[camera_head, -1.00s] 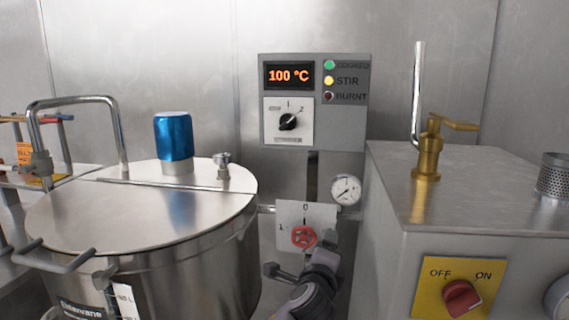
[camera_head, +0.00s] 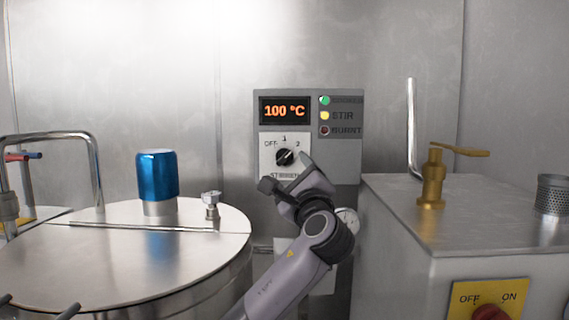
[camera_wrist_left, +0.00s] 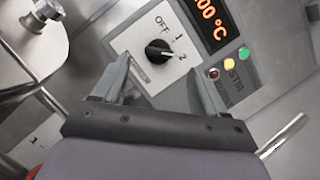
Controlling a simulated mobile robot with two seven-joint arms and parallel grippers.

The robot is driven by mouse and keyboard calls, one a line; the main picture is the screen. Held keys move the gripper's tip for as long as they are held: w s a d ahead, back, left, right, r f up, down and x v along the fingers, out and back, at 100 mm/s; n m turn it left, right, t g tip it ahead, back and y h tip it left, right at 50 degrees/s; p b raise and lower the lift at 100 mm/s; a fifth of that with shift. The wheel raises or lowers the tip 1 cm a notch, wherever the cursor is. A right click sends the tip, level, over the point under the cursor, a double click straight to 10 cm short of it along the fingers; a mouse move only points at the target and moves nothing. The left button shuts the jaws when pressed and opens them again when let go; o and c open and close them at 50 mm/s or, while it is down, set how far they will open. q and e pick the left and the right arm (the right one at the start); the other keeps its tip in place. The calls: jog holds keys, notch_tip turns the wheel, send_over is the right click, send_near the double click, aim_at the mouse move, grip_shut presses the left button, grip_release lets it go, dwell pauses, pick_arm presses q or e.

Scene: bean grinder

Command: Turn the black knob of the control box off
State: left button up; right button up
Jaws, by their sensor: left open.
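The grey control box (camera_head: 344,170) is on the back wall, with a lit "100 °C" display. Its black knob (camera_head: 285,157) sits on a white plate marked OFF, 1 and 2, and its pointer appears turned toward 2. The knob also shows in the left wrist view (camera_wrist_left: 158,51). My left gripper (camera_head: 287,175) is open and empty just below the knob in the head view. In the left wrist view its two fingers (camera_wrist_left: 160,76) are spread, with the knob ahead between them; they appear apart from it. My right gripper is not in view.
A large steel pot (camera_head: 120,250) with a blue-capped lid fitting (camera_head: 157,180) stands at left. A steel cabinet (camera_head: 480,235) with a brass tap (camera_head: 433,180) stands at right. A gauge (camera_head: 347,220) is partly hidden behind my left arm. Yellow and green lamps glow on the box.

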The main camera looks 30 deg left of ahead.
aim_at(284, 159)
pick_arm(q)
jog(key=shift+p+x, duration=0.45)
jog(key=shift+x, duration=2.65)
jog(key=c, duration=1.1)
